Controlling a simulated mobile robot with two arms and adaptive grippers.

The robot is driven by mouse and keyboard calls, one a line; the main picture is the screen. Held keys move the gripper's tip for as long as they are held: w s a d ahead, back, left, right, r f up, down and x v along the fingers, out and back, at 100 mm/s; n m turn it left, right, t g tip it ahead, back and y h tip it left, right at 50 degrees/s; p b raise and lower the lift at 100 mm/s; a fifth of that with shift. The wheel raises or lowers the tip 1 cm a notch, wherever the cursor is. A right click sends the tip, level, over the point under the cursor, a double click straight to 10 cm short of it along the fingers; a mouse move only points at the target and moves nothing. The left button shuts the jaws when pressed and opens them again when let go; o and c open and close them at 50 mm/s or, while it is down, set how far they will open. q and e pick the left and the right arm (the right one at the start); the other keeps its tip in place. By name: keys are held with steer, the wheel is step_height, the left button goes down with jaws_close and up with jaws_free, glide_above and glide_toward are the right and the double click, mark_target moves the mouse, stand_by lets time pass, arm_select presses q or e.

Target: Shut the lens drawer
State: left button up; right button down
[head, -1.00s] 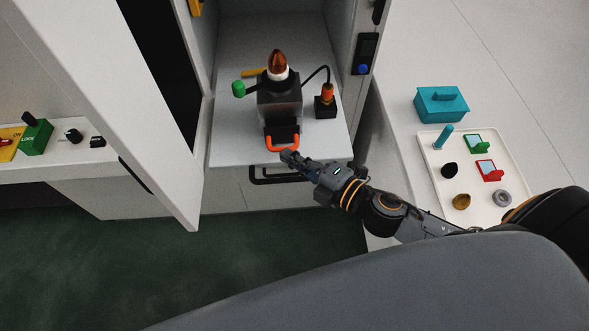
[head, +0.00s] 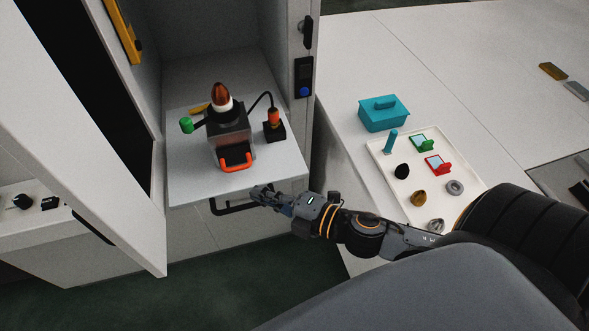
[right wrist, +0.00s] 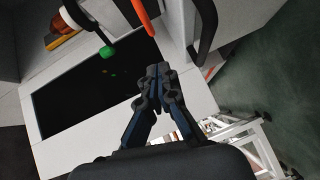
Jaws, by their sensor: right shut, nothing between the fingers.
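A grey housing (head: 229,124) with an amber dome on top stands on the white pull-out shelf (head: 277,166) in the open cabinet. A black drawer-like part (head: 235,152) with an orange handle (head: 236,167) is at its front, likely the lens drawer; whether it is fully in cannot be told. My right gripper (head: 259,193) is shut and empty, apart from the orange handle, right beside the shelf's black handle (head: 230,211). In the right wrist view the shut fingertips (right wrist: 158,72) point toward the cabinet, below the orange handle (right wrist: 146,18). My left gripper is out of view.
A black cable runs to an orange-topped plug (head: 274,122) right of the housing; a green knob (head: 186,125) sticks out left. The cabinet door (head: 88,135) stands open at left. The right counter holds a teal box (head: 384,113) and a tray (head: 384,158) of small parts.

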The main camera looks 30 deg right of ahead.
arm_select(q)
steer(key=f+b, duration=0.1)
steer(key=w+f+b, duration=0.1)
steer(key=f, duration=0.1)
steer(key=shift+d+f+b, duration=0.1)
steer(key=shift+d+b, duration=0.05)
steer(key=shift+b, duration=0.25)
arm_select(e)
steer(key=f+v, duration=0.1)
steer(key=v, duration=0.6)
steer(key=shift+r, duration=0.45)
steer(key=shift+d, duration=0.1)
